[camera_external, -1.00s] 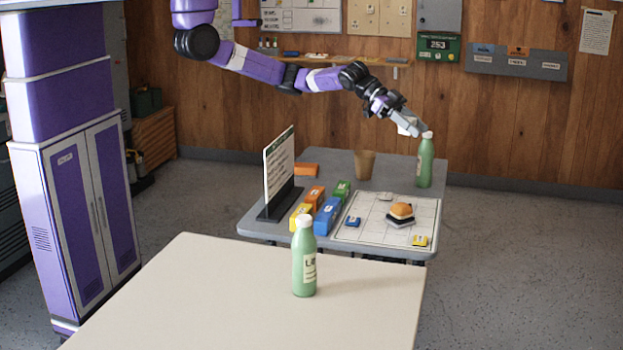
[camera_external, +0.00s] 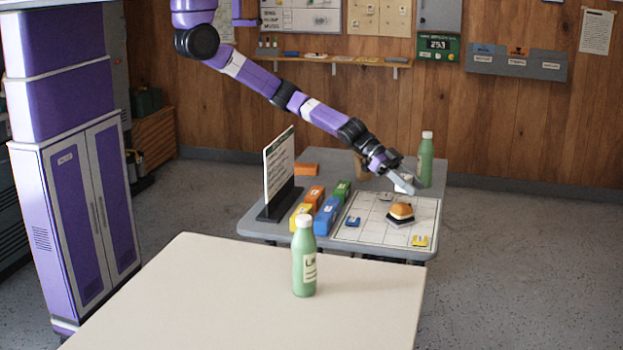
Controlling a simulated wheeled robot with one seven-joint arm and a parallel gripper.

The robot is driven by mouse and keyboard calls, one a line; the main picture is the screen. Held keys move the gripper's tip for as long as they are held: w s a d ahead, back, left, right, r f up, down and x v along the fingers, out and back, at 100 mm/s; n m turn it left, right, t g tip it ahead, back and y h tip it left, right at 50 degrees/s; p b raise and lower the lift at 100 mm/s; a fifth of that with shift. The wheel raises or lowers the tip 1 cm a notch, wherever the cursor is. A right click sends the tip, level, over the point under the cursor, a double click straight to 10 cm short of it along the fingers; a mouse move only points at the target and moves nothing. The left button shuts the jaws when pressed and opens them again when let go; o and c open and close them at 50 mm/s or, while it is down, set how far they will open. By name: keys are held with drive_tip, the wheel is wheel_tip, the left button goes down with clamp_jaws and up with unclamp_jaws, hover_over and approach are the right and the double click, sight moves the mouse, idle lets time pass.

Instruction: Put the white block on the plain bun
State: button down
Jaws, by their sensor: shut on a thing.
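My gripper (camera_external: 406,187) is low over the grid board (camera_external: 350,233) on the grey table, shut on a small pale thing that looks like the white block (camera_external: 401,182); the fingers partly hide it. I cannot read any mark that tells whether this bun is the plain one.
A green bottle (camera_external: 425,160) stands close behind my gripper, and a brown cup (camera_external: 361,166) is partly hidden by my arm. Blue (camera_external: 326,216), orange, yellow and green blocks line the board's left side near an upright sign (camera_external: 279,172). Another green bottle (camera_external: 304,262) stands on the front table.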

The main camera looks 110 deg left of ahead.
sight(409, 209)
drive_tip(key=shift+f, duration=2.1)
drive_tip(key=shift+f, duration=0.1)
drive_tip(key=shift+f, duration=0.15)
drive_tip(key=c, duration=0.9)
unclamp_jaws()
drive_tip(key=shift+r, duration=0.3)
drive_tip(key=v, duration=1.2)
drive_tip(key=shift+s+f, duration=0.1)
